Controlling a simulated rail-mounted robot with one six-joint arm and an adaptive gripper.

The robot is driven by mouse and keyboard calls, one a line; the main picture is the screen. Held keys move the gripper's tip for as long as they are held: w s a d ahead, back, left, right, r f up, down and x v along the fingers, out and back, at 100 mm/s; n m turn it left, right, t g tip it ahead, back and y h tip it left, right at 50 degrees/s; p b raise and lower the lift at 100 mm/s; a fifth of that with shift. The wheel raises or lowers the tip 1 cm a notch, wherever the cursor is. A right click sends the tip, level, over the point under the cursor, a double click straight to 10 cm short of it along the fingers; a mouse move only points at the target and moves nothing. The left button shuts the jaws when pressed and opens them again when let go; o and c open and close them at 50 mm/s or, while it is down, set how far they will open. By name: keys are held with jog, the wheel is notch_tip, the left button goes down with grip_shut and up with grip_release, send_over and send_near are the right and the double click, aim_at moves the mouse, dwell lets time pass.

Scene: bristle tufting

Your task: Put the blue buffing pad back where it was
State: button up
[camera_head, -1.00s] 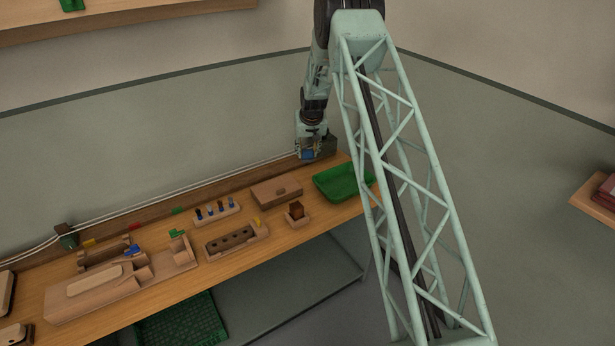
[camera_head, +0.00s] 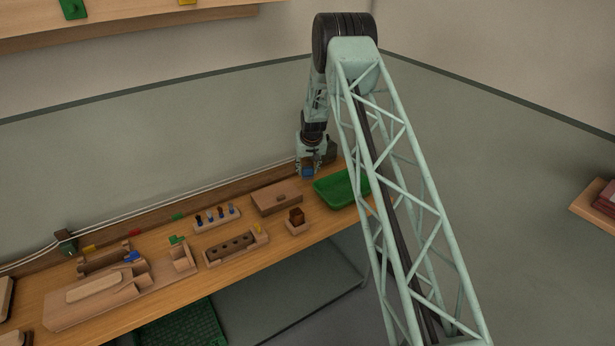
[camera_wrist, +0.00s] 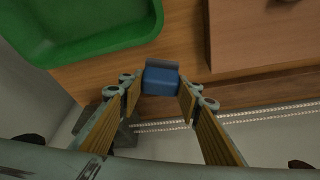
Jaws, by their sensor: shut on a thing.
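The blue buffing pad (camera_wrist: 161,80) is between the fingertips of my gripper (camera_wrist: 160,88) in the wrist view, with a grey edge along its far side. My gripper is shut on it. In the head view the blue pad (camera_head: 307,172) shows under my gripper (camera_head: 308,168), near the back right of the bench, between the green tray and the wooden box. I cannot tell whether the pad touches the bench top.
A green tray (camera_head: 336,202) lies to the right and a lidded wooden box (camera_head: 277,207) to the left. A dark block (camera_head: 329,150) stands behind, by the wall. A small wooden holder (camera_head: 298,228) with a brown block and a holed block (camera_head: 230,243) stand in front.

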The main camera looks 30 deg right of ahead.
aim_at(308, 175)
jog(key=shift+f, duration=1.8)
jog(key=shift+f, duration=0.2)
jog(key=o, duration=0.8)
jog(key=shift+o, duration=0.2)
jog(key=shift+r, duration=0.15)
jog(key=v, duration=1.2)
